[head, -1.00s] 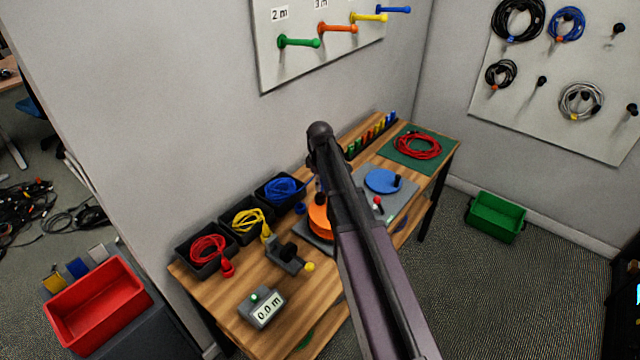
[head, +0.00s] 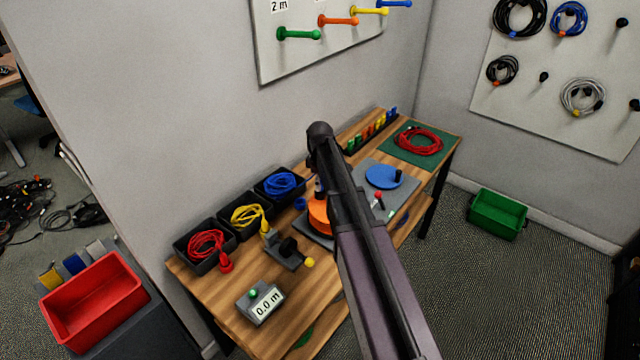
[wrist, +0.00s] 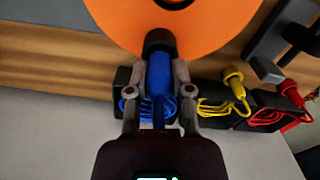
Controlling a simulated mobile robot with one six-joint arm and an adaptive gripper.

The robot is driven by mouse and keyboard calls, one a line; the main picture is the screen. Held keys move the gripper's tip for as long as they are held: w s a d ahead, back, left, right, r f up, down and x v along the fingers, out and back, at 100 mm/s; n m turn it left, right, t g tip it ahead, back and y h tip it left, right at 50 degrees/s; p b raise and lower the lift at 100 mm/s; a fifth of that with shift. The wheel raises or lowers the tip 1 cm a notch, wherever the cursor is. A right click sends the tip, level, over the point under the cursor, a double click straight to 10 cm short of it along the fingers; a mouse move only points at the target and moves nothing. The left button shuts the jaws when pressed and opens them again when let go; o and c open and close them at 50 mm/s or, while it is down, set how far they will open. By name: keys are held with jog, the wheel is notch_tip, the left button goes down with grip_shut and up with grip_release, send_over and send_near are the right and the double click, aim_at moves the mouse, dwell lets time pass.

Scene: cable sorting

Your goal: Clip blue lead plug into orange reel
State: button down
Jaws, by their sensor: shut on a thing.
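My gripper (wrist: 160,70) is shut on the blue lead plug (wrist: 160,78), gripping its blue body between both fingers. The plug's black end points at the orange reel (wrist: 215,28) and overlaps its rim in the wrist view. I cannot tell whether it is seated in the reel. The blue lead (wrist: 158,112) runs back from the plug, with coils in a black bin behind. In the head view the orange reel (head: 318,214) is partly hidden by my arm, and the blue lead coil (head: 280,184) lies in the farthest bin of the row.
Yellow (head: 248,217) and red (head: 206,244) leads lie in neighbouring bins. A grey clamp-like device (head: 287,252) and a length display reading 0.0 m (head: 262,302) stand at the front. A blue disc (head: 383,176) lies beyond the orange reel.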

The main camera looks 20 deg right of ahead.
jog(key=shift+f, duration=0.2)
dwell(0.4)
dwell(0.3)
jog(key=shift+c, duration=2.2)
grip_release()
jog(key=shift+r, duration=0.2)
